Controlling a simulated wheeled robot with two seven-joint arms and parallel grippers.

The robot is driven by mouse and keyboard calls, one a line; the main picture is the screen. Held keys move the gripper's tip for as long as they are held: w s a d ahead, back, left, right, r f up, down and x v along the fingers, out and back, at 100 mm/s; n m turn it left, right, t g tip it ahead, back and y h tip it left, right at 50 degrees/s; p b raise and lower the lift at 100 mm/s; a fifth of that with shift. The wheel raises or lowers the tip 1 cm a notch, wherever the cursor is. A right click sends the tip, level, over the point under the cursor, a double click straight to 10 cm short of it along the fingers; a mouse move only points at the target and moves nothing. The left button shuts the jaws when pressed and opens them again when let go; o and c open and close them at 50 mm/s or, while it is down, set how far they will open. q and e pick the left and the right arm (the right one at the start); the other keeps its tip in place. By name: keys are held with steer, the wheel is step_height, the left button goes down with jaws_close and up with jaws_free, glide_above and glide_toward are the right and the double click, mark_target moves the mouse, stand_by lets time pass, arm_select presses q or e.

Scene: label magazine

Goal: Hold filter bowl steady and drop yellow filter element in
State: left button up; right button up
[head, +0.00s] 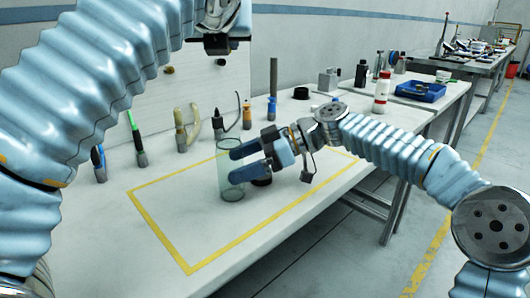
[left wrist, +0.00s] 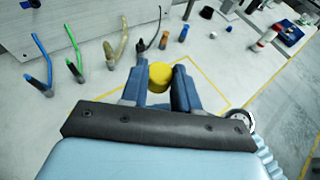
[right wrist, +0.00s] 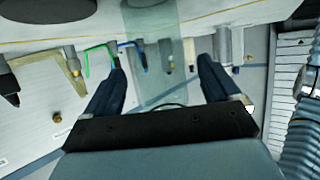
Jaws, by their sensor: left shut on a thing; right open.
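The filter bowl (head: 231,186) is a clear, greenish cylinder standing upright inside the yellow outline on the bench. My right gripper (head: 236,161) is open at the bowl, with its fingers on either side of it. In the right wrist view the bowl (right wrist: 153,45) shows between the spread fingers (right wrist: 160,80); I cannot tell whether either finger touches it. The yellow filter element (left wrist: 160,76) is held between the fingers of my left gripper (left wrist: 160,88), above the bench. In the head view the left arm rises to the top edge, and the element is not visible there.
A black cap (head: 301,93), a white bottle (head: 382,92) and a blue bin (head: 422,91) are further right. The outlined area's front is clear.

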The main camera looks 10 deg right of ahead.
steer(key=shift+x, duration=1.3)
